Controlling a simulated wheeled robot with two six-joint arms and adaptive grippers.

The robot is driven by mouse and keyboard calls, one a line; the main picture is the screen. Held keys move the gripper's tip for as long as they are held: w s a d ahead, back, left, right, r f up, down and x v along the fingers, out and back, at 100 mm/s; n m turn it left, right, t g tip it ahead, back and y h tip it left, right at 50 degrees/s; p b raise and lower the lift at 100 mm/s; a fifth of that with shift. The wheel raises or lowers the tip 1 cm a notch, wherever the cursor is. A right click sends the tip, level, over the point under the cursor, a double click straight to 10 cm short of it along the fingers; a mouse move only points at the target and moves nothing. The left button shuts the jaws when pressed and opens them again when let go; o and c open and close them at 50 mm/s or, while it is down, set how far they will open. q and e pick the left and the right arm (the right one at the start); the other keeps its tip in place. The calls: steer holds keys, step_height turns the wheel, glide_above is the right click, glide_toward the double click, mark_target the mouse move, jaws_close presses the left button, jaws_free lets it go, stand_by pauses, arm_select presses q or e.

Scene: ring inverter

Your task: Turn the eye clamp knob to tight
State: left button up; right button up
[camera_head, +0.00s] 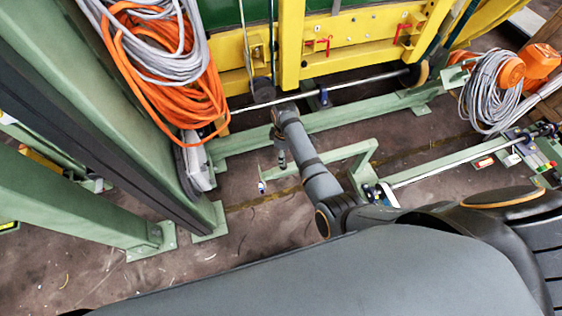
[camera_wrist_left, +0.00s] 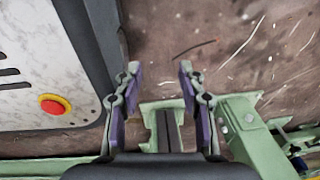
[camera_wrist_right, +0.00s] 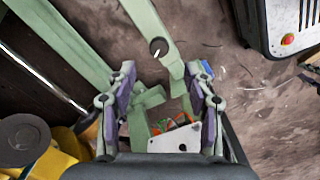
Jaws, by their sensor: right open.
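A round dark knob (camera_wrist_right: 158,47) with a white pointer mark sits on a pale green beam in the right wrist view. I take it for the eye clamp knob, but no label is readable. My right gripper (camera_wrist_right: 161,70) is open, with nothing between its fingertips. The knob appears just beyond the fingertips, apart from them; the depth is hard to judge. In the head view my right arm reaches over the green frame, and I cannot make out the knob there. My left gripper (camera_wrist_left: 160,70) is open and empty above the floor, away from the knob.
A green bracket (camera_head: 335,153) stands beside my right arm. A yellow frame (camera_head: 350,40) stands behind. A box with a red button (camera_wrist_left: 53,104) is near my left gripper.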

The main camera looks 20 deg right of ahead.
step_height(320, 180, down, 7)
steer(key=shift+w+f+b, duration=0.1)
steer(key=shift+f+b, duration=0.05)
steer(key=shift+b, duration=0.95)
steer(key=shift+f, duration=0.5)
steer(key=shift+c, duration=1.3)
jaws_close()
arm_select(q)
steer(key=shift+w+a+f, duration=0.2)
steer(key=shift+w+f, duration=0.85)
steer(key=shift+f, duration=0.1)
